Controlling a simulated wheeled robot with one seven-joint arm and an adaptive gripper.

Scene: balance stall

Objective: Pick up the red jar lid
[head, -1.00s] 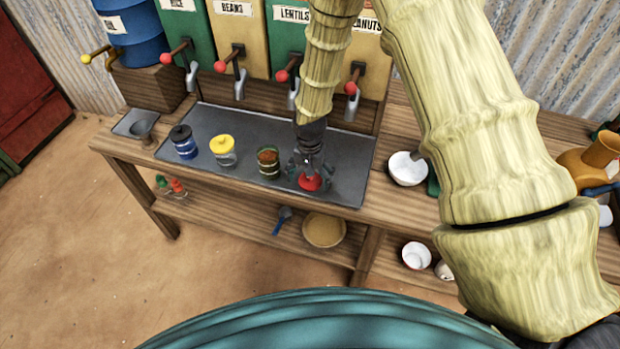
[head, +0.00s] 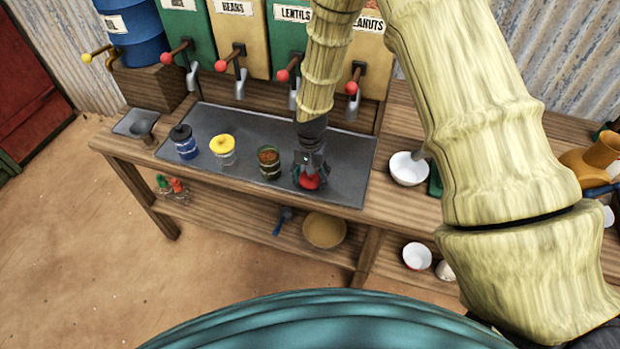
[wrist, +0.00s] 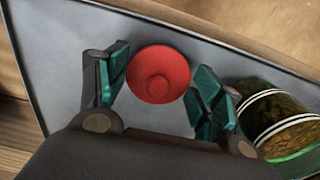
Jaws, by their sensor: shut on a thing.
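The red jar lid (head: 309,182) is at the right part of the grey metal tray in the head view. In the wrist view the round red lid (wrist: 158,75) with its knob lies between the two teal-padded fingers. My gripper (head: 310,178) is shut on the lid, pointing down at the tray. The wrist view also shows my gripper (wrist: 160,88) around the lid. Whether the lid touches the tray or is slightly above it, I cannot tell.
Dispensers with red-knobbed levers (head: 283,75) line the back. A white bowl (head: 408,168) is to the right.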

